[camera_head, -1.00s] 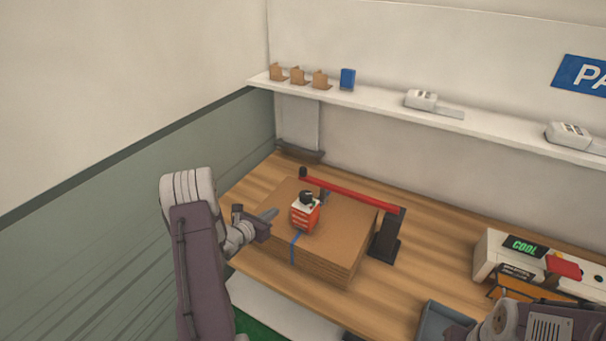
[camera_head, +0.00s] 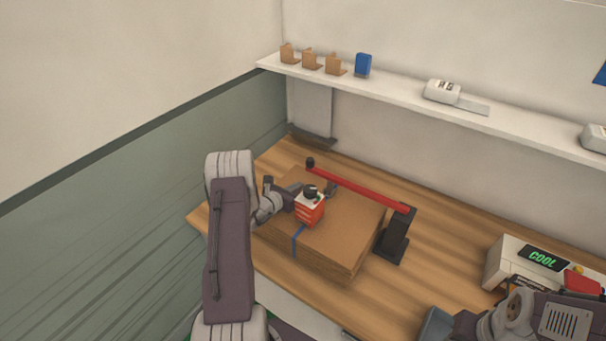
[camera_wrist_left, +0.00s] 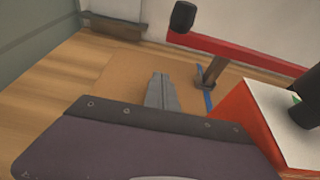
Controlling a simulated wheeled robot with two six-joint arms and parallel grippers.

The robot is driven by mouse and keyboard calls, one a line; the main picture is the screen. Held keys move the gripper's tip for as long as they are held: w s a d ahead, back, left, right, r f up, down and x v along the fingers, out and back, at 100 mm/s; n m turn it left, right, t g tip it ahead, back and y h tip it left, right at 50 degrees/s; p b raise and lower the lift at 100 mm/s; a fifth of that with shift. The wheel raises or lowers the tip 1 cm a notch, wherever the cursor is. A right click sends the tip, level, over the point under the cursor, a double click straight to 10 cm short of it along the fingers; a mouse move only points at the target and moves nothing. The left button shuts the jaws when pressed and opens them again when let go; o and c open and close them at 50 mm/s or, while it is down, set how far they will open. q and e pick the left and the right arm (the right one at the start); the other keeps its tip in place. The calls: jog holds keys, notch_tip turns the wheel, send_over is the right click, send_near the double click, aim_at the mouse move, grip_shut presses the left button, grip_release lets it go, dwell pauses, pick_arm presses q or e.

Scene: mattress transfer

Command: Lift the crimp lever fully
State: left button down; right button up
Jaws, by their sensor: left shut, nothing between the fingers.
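The crimp lever looks to be the red bar (camera_head: 360,187) with a black knob (camera_head: 310,163) at its far left end. It runs roughly level above the cardboard stack to a dark post (camera_head: 396,236) at the right. In the left wrist view the bar (camera_wrist_left: 245,55) crosses the upper right. My left gripper (camera_wrist_left: 161,88) is shut and empty over the cardboard, short of the bar and apart from it.
The cardboard stack (camera_head: 348,235) with a blue strap (camera_head: 297,240) lies on the wooden table (camera_head: 440,235). A white machine reading COOL (camera_head: 500,262) stands right. A white shelf (camera_head: 400,92) holds small items. The orange-red box stands close beside my left gripper.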

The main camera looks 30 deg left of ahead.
pick_arm(q)
jog(key=x, duration=0.3)
jog(key=shift+w+p, duration=0.3)
notch_tip(320, 180, up, 3)
jog(key=shift+w+f+p, duration=0.15)
jog(key=shift+w+p, duration=0.05)
jog(key=shift+p, duration=0.75)
jog(key=shift+s+r, duration=0.2)
jog(key=shift+r, duration=0.4)
jog(key=shift+w+f, duration=0.1)
